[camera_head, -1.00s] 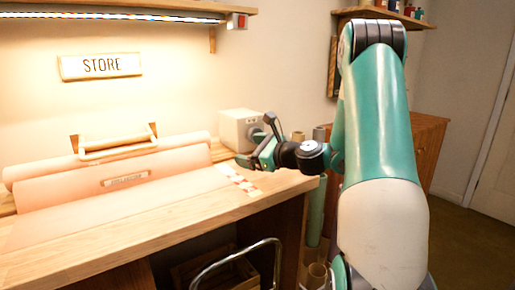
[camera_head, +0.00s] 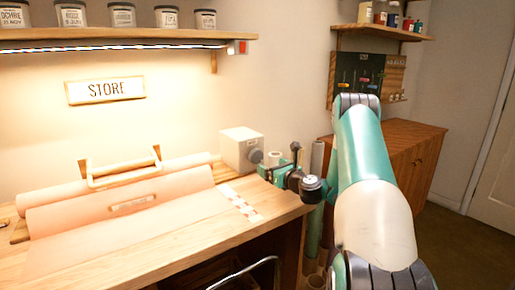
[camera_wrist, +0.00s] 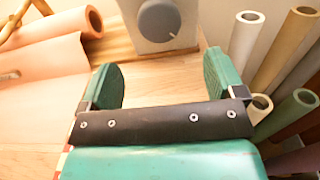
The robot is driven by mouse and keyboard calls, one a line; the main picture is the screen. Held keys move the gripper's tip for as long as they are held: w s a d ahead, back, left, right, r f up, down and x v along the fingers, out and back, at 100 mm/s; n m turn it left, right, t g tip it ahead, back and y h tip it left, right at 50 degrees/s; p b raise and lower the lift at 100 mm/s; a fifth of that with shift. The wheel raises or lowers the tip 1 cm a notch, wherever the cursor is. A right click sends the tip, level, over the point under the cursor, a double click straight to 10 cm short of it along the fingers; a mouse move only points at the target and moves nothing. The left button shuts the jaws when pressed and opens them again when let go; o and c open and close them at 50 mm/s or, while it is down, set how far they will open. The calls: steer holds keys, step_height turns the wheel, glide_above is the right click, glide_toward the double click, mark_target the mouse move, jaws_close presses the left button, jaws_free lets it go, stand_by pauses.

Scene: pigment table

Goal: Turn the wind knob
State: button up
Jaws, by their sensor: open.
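The wind knob is a round grey knob (camera_wrist: 160,20) with a pale pointer mark, on the front of a cream box (camera_head: 238,146) at the right end of the paper roll. In the head view the knob (camera_head: 255,155) is small and partly behind my gripper. My gripper (camera_wrist: 160,78) is open and empty, with its two green fingers wide apart. The knob is ahead of the fingers, roughly between them in the wrist picture, and not touching them.
A pink paper roll (camera_head: 60,197) with a wooden handle (camera_head: 125,172) lies on the wooden table (camera_head: 180,240). Several upright tubes (camera_wrist: 285,50) stand close to the right of my gripper. A shelf with jars (camera_head: 120,37) is above; a cabinet (camera_head: 405,150) is behind my arm.

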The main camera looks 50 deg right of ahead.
mark_target(258, 158)
steer(key=p+x, duration=0.2)
steer(key=x, duration=0.7)
steer(key=shift+w, duration=0.25)
steer(key=shift+c, duration=0.4)
steer(key=c, duration=0.8)
steer(key=shift+c, duration=0.2)
steer(key=shift+d+n, duration=0.1)
steer(key=shift+n, duration=0.2)
